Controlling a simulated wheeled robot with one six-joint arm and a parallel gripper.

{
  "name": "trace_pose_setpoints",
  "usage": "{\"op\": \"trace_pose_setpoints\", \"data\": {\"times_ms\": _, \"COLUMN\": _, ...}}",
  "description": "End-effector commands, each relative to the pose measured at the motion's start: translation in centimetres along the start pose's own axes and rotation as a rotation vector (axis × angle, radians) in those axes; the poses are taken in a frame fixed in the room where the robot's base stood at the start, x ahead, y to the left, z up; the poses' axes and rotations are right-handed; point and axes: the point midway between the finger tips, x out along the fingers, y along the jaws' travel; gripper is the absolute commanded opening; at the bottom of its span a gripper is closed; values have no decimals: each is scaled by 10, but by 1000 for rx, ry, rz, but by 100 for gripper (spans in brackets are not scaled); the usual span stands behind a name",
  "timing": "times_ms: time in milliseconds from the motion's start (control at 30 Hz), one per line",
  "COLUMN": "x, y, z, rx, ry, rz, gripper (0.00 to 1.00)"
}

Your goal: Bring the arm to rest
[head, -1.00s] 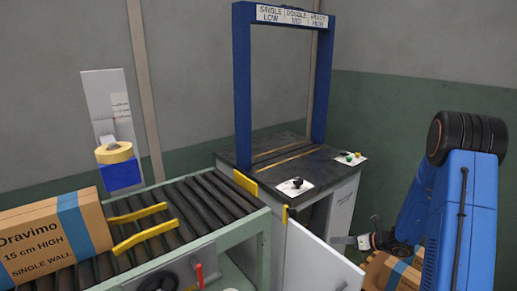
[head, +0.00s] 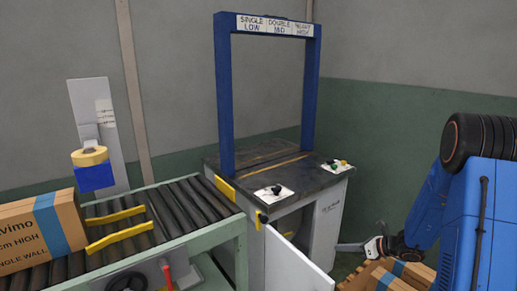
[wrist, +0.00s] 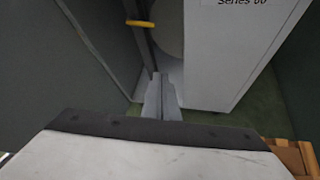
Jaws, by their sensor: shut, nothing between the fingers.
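My arm (head: 455,215), blue with black joints, stands folded at the right of the head view. Its lower end hangs low at the right of the strapping machine. My gripper (head: 350,247) points left there, near the machine's cabinet. In the wrist view my gripper (wrist: 160,78) shows its two grey fingers together, with nothing between them. Beyond the fingertips are a grey cabinet side and a narrow dark gap.
A roller conveyor (head: 178,232) holds a cardboard box (head: 25,240) at the left. The strapping machine (head: 265,178) has a blue arch and an open white door (head: 297,262). Cardboard boxes on a pallet (head: 400,275) lie under my arm. A green wall (head: 400,135) stands behind.

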Motion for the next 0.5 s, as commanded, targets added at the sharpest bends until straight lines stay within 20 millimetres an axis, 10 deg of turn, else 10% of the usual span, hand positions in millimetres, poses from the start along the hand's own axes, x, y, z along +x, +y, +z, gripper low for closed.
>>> {"op": "trace_pose_setpoints", "data": {"times_ms": 500, "x": -34, "y": 111, "z": 46, "rx": -503, "ry": 140, "rz": 142, "gripper": 0}}
